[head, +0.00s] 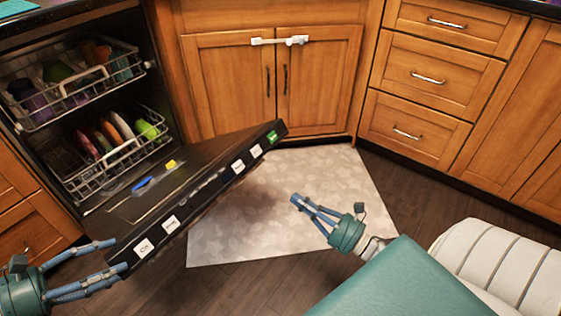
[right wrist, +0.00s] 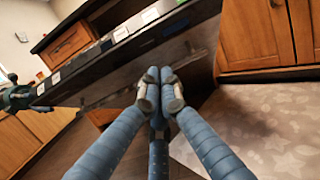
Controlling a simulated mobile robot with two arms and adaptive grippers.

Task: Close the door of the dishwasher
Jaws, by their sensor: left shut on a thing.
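The dishwasher door (head: 205,189) is partly open, tilted out from the dishwasher on the left, with labelled buttons along its edge. Its edge also crosses the upper left of the right wrist view (right wrist: 105,62). My left gripper (head: 120,255) is shut on the door's near left corner, with one finger on each side. My right gripper (head: 298,200) hangs empty over the mat, to the right of the door and apart from it. Its fingertips meet in the right wrist view (right wrist: 160,85).
The upper rack (head: 85,88) and lower rack (head: 120,165) hold dishes inside the dishwasher. A patterned mat (head: 335,180) lies on the wooden floor. Cabinet doors (head: 235,85) with a white latch stand behind, and drawers (head: 435,75) at right.

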